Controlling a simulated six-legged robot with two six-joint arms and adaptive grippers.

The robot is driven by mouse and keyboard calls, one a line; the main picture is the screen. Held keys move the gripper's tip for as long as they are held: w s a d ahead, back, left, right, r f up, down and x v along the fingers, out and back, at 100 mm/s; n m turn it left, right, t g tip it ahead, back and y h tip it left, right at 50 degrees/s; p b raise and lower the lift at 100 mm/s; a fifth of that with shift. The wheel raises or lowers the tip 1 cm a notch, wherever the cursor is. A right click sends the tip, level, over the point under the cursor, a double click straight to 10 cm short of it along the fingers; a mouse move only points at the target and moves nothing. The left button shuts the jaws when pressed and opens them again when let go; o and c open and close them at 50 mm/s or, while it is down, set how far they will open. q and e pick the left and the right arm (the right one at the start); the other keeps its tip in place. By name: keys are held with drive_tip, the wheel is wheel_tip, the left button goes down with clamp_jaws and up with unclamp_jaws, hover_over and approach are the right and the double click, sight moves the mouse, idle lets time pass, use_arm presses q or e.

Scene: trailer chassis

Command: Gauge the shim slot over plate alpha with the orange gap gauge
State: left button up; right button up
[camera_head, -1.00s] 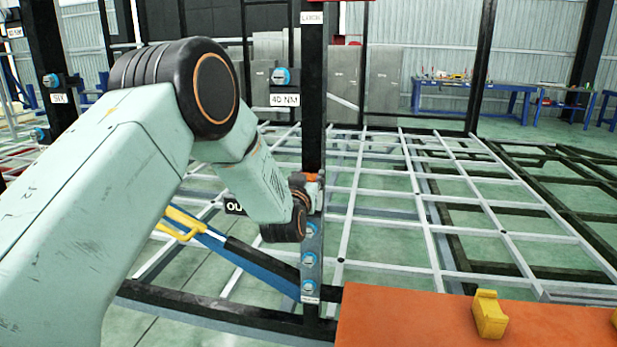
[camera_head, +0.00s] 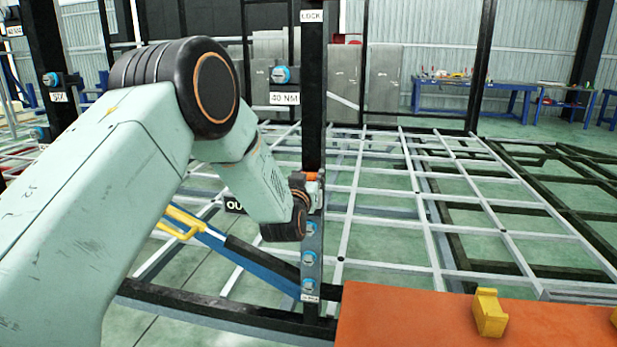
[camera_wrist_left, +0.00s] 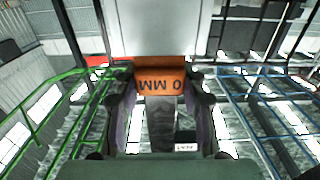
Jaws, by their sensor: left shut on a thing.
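The orange gap gauge (camera_head: 313,176) shows as a small orange piece against the black post in the head view. In the left wrist view the gauge (camera_wrist_left: 160,82) sits between the fingers, with black "0 MM" lettering upside down. My left gripper (camera_wrist_left: 160,104) is shut on it. In the head view my left gripper (camera_head: 306,188) is at the post, partly hidden by my own wrist. Below it, a grey plate (camera_head: 312,268) with several blue-headed bolts is on the post; its small label is unreadable. I cannot tell whether the gauge is in a slot. My right gripper is out of view.
The black post (camera_head: 313,110) rises through the view, with a "40 NM" sign (camera_head: 284,98) beside it. An orange surface (camera_head: 410,318) with a yellow block (camera_head: 489,313) is at the lower right. A white grid frame (camera_head: 400,200) spreads behind.

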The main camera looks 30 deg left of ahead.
sight(311, 141)
use_arm(q)
drive_tip(key=shift+r+p, duration=3.05)
drive_tip(key=shift+r, duration=1)
